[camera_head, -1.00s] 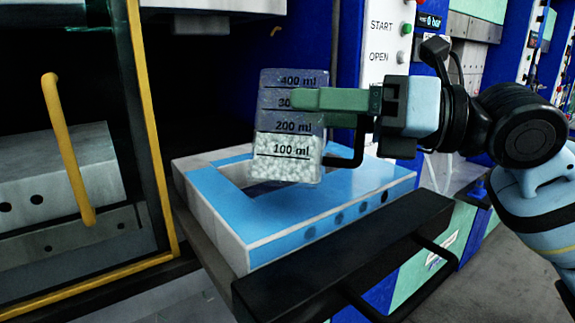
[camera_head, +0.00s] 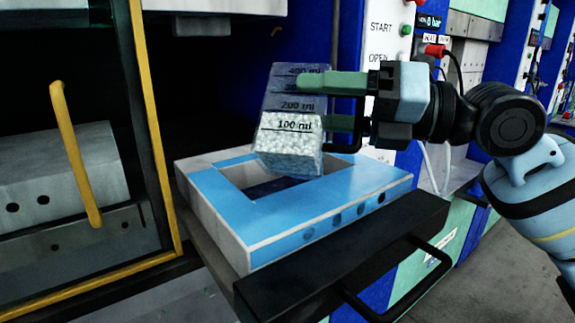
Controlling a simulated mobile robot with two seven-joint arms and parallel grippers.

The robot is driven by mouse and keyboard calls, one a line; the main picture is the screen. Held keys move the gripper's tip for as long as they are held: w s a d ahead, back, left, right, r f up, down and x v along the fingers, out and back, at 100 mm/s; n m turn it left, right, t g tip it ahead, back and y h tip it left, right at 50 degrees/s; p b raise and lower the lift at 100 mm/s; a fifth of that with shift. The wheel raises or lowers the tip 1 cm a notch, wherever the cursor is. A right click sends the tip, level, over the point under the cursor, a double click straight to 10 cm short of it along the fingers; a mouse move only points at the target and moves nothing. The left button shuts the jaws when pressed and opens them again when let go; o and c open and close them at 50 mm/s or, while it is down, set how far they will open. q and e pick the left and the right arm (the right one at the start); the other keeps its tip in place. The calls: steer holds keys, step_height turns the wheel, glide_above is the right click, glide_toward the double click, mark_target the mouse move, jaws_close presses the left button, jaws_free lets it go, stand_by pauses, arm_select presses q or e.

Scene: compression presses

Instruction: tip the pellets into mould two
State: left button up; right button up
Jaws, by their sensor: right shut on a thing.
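A clear measuring beaker (camera_head: 282,98) with marks from 100 to 400 ml holds white pellets (camera_head: 288,140) up to a little above the 100 ml mark. My right gripper (camera_head: 315,100) is shut on the beaker from the right and holds it tilted. The beaker is above a blue and white mould (camera_head: 230,215) with a rectangular cavity (camera_head: 270,188), over the cavity's back right part. The pellets are inside the beaker, and the cavity looks dark where it shows. No number shows on the mould. My left gripper is not in view.
The mould sits on a pulled-out drawer with a black front (camera_head: 345,255) and handle. A glass door with a yellow frame and a yellow handle (camera_head: 75,155) stands at the left. A control panel (camera_head: 385,40) with START and OPEN buttons is behind my gripper.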

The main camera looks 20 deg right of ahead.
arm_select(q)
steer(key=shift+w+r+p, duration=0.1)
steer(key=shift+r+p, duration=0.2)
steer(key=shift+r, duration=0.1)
arm_select(e)
steer(key=shift+d+r+m, duration=0.15)
steer(key=shift+r+m, duration=0.15)
steer(key=shift+m, duration=0.2)
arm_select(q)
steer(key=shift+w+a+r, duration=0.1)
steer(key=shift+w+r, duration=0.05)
arm_select(e)
steer(key=shift+r, duration=0.1)
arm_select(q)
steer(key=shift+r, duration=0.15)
arm_select(e)
steer(key=shift+r+m, duration=0.1)
steer(key=shift+m, duration=0.3)
arm_select(q)
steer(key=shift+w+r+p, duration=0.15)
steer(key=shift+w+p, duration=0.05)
steer(key=shift+p, duration=0.2)
arm_select(e)
steer(key=shift+w+r, duration=0.1)
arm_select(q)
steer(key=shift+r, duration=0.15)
arm_select(e)
steer(key=shift+m, duration=0.3)
